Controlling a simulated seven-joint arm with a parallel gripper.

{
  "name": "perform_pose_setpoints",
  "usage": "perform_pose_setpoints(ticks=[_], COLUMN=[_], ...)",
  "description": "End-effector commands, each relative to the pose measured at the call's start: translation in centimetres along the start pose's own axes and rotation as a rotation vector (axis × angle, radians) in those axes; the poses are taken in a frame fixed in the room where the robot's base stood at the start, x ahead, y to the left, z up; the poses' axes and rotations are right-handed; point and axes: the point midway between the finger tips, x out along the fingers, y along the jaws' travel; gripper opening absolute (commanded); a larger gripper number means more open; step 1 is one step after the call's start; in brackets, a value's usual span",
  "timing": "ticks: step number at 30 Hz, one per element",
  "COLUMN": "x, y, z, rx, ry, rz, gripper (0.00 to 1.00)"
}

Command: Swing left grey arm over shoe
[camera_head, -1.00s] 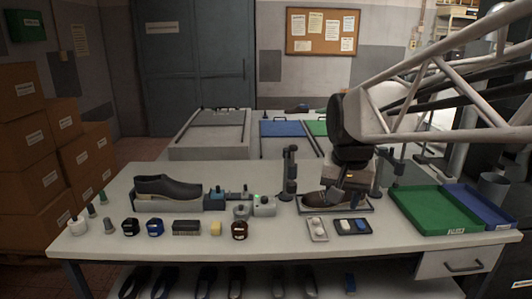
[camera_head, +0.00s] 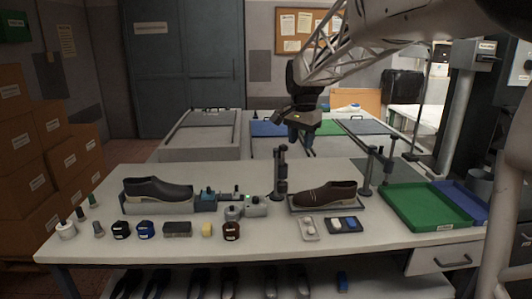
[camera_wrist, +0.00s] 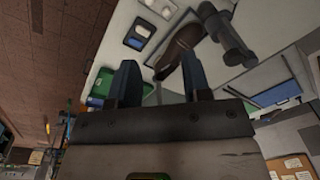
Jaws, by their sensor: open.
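A brown shoe (camera_head: 325,193) sits on a dark plate, toe to the left, between two grey post fixtures on the bench. The left grey arm (camera_head: 281,172) stands upright just left of the shoe and is not across it. In the wrist view the shoe (camera_wrist: 178,55) and a grey post fixture (camera_wrist: 226,34) lie beyond the fingers. My gripper (camera_head: 293,136) hangs in the air above and a little behind the left arm's top, touching nothing that I can see. Its two dark blue fingers (camera_wrist: 160,80) are apart with nothing gripped.
The right grey fixture (camera_head: 371,172) stands right of the shoe. A green tray (camera_head: 424,222) and a blue tray lie farther right. A black shoe (camera_head: 157,189), small devices and jars fill the left and front. A small two-well tray (camera_head: 344,224) lies before the brown shoe.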

Motion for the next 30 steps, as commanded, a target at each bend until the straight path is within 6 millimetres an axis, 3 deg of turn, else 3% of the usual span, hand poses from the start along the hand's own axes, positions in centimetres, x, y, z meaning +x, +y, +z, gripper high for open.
perform_pose_setpoints(ticks=[18,30], x=[4.2,7.3], y=[-11.4,-16.5], z=[-9.5,-13.6], rx=[0.261,0.392], ry=[-0.035,-0.047], rz=[0.042,0.065], gripper=[0.44,0.44])
